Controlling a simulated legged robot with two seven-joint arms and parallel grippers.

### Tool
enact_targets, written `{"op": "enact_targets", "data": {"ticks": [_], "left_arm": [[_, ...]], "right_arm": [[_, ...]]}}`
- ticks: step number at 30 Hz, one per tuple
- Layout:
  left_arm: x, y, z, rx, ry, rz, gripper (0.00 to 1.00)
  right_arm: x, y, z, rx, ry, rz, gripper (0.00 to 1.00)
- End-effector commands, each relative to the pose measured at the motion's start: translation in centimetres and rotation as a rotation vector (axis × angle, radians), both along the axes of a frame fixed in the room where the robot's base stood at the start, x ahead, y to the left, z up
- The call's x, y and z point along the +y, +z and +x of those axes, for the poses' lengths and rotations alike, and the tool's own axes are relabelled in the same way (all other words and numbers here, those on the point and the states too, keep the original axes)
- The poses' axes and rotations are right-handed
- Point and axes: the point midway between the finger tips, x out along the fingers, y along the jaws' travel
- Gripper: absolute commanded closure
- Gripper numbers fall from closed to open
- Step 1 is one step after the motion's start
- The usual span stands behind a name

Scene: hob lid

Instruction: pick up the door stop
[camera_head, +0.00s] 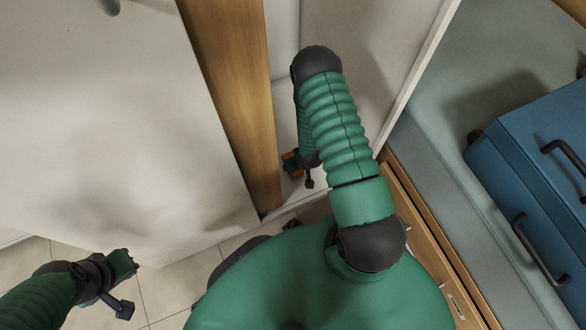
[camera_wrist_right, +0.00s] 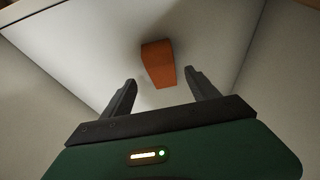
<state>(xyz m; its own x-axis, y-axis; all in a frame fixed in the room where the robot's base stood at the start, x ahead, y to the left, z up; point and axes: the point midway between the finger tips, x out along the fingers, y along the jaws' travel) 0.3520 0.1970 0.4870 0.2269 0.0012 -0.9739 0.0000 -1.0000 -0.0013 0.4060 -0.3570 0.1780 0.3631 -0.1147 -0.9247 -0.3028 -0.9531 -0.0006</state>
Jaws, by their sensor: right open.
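The door stop (camera_wrist_right: 158,64) is an orange-brown block in the right wrist view, on a pale surface just beyond my right gripper (camera_wrist_right: 160,90). The right gripper is open, with one finger to each side of the line to the block and nothing between them. In the head view my right arm reaches down into a narrow pale cabinet space. A bit of orange (camera_head: 289,163) shows beside the right hand there, and the arm hides most of that spot. My left gripper (camera_head: 130,262) is at the lower left, apart from everything; its jaw opening is unclear.
A wooden door edge (camera_head: 232,90) stands close left of my right arm, with a wide pale panel (camera_head: 100,120) beyond it. A white cabinet wall edge (camera_head: 415,75) is to the right. A blue case (camera_head: 530,180) rests on the grey counter (camera_head: 440,150). Tiled floor (camera_head: 180,285) shows below.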

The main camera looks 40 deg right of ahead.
Motion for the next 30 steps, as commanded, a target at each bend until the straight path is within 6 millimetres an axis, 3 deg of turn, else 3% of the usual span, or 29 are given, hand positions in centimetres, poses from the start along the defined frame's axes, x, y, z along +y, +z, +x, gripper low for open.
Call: {"op": "enact_targets", "data": {"ticks": [10,18,30], "left_arm": [[0.0,-5.0,0.0,0.000,0.000,0.000,1.00],[0.0,-4.7,0.0,-0.001,0.000,0.000,1.00],[0.0,-4.7,0.0,-0.001,0.000,0.000,1.00]], "right_arm": [[-0.4,-4.7,2.4,-0.001,0.000,0.001,0.31],[-0.5,-4.6,2.7,-0.001,0.000,0.000,0.32],[-0.5,-4.6,2.7,0.000,0.000,0.000,0.85]]}}
